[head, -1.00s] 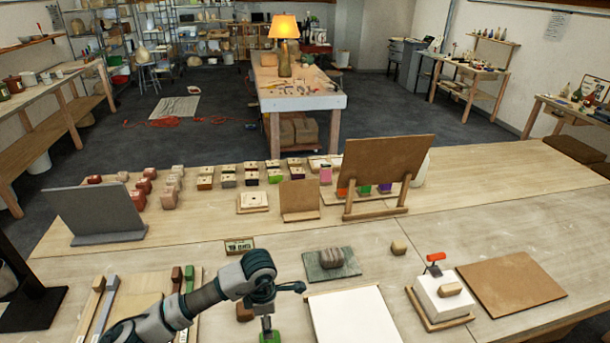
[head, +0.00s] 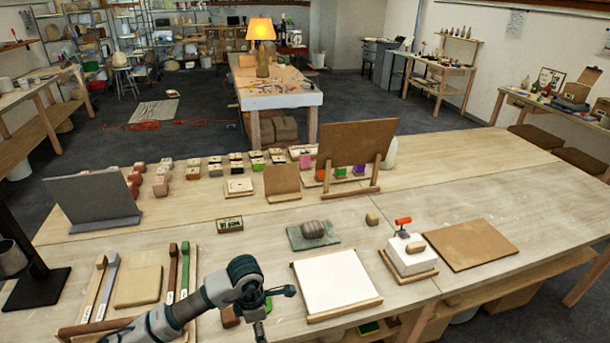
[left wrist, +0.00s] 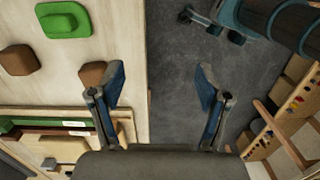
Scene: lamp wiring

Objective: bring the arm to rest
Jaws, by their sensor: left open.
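My left arm (head: 222,290) comes in at the bottom of the head view, over the front of the workbench (head: 205,265). One finger is over the bench edge and the other over the grey floor. A green block (left wrist: 66,20) and two brown blocks (left wrist: 95,74) (left wrist: 18,60) lie on the bench beside the gripper, not touching it. My right gripper is not in view.
A white board (head: 337,283) and a white block with a red-handled clamp (head: 408,256) lie to the right. A brown panel (head: 357,149) stands further back. A lit lamp (head: 261,30) stands on a far table.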

